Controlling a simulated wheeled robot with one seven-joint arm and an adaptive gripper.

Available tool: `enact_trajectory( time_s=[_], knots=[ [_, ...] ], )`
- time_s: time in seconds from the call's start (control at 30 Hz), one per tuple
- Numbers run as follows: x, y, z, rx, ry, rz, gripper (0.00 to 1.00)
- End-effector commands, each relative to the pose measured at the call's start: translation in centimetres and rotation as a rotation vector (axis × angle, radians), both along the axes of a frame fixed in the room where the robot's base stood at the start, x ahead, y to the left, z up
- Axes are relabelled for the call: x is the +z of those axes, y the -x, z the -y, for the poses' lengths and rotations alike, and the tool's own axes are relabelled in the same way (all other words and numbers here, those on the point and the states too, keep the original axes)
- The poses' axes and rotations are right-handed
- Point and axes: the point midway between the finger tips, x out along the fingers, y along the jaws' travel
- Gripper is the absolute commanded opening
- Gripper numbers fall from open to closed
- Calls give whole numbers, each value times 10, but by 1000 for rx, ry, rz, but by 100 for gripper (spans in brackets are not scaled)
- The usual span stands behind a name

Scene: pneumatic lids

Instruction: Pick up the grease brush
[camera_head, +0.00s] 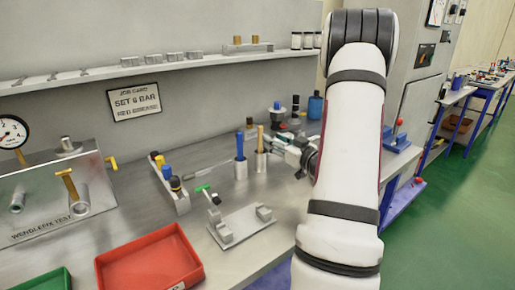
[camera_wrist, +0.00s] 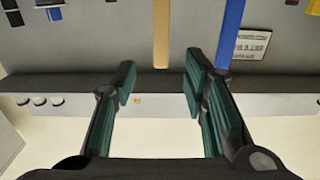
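A tan wooden handle (camera_head: 260,139) stands upright in a small metal cup (camera_head: 261,161) on the bench. A blue handle (camera_head: 239,147) stands in a similar cup (camera_head: 241,171) just left of it. The brush ends are hidden, so I cannot tell for sure which is the grease brush. My gripper (camera_head: 282,147) is just right of the tan handle. In the wrist view my gripper (camera_wrist: 161,82) is open and empty. There the tan handle (camera_wrist: 161,35) lines up with the gap between the fingers, and the blue handle (camera_wrist: 231,30) is to its right.
Several dark and blue containers (camera_head: 315,105) stand behind my gripper. A shelf (camera_head: 160,67) runs along the wall.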

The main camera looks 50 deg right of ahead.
Motion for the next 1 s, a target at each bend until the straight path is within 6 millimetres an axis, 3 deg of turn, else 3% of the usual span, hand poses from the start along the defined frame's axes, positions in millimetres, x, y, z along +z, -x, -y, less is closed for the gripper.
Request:
enact_trajectory(
  time_s=[0.1,0.37,0.7,1.0],
  knots=[
    [0,-19,4,2,0,1,40],
    [0,-36,8,1,0,0,40],
    [2,-78,16,0,1,0,40],
    [2,-81,17,-1,0,0,38]
  ],
)
